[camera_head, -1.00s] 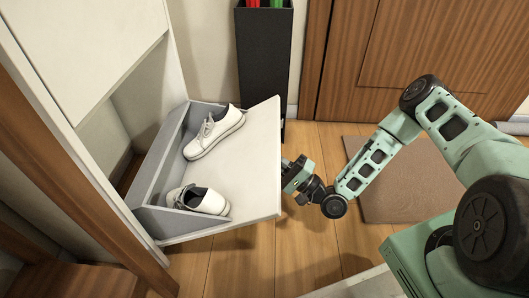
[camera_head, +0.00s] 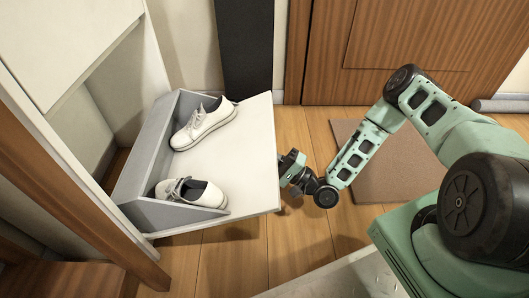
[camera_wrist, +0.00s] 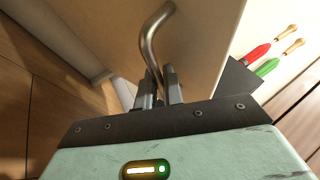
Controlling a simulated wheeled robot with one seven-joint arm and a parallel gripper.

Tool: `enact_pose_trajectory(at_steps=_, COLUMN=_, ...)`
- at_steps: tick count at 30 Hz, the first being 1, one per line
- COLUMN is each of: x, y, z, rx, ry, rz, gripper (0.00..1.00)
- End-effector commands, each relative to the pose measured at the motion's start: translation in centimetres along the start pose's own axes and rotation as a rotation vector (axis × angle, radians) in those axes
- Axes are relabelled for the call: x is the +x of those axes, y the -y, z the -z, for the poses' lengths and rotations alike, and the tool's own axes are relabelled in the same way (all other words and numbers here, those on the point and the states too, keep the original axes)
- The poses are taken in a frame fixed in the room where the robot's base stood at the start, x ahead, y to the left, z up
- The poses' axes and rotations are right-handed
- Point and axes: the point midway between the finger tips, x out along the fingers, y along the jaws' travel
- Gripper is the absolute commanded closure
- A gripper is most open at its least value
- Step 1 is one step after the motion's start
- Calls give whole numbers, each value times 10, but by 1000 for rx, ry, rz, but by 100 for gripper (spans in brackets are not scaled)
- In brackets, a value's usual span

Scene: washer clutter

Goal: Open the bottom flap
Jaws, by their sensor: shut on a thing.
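The bottom flap (camera_head: 240,170) of the white shoe cabinet is tilted far out and lies nearly flat, with its inner side up. Two white shoes (camera_head: 205,122) and (camera_head: 193,192) rest on it. My gripper (camera_head: 286,168) is at the flap's outer edge, on its right. In the wrist view my gripper (camera_wrist: 160,88) is shut on the curved metal handle (camera_wrist: 150,45) on the flap's front face (camera_wrist: 200,45). The handle is hidden behind the flap in the head view.
The cabinet's upper flap (camera_head: 65,40) is shut. A dark umbrella stand (camera_head: 245,45) stands behind the flap, with red and green umbrellas (camera_wrist: 255,54) showing in the wrist view. A brown mat (camera_head: 390,170) lies to the right. A wooden door (camera_head: 420,50) closes off the back.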

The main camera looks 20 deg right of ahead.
Motion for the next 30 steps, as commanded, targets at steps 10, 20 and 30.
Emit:
enact_pose_trajectory(at_steps=10, x=1, y=0, z=-1, rx=1, ry=3, rz=-1, gripper=83)
enact_pose_trajectory(at_steps=20, x=-46, y=3, z=-1, rx=1, ry=-2, rz=-4, gripper=83)
enact_pose_trajectory(at_steps=30, x=-106, y=0, z=-1, rx=0, ry=1, rz=-4, gripper=83)
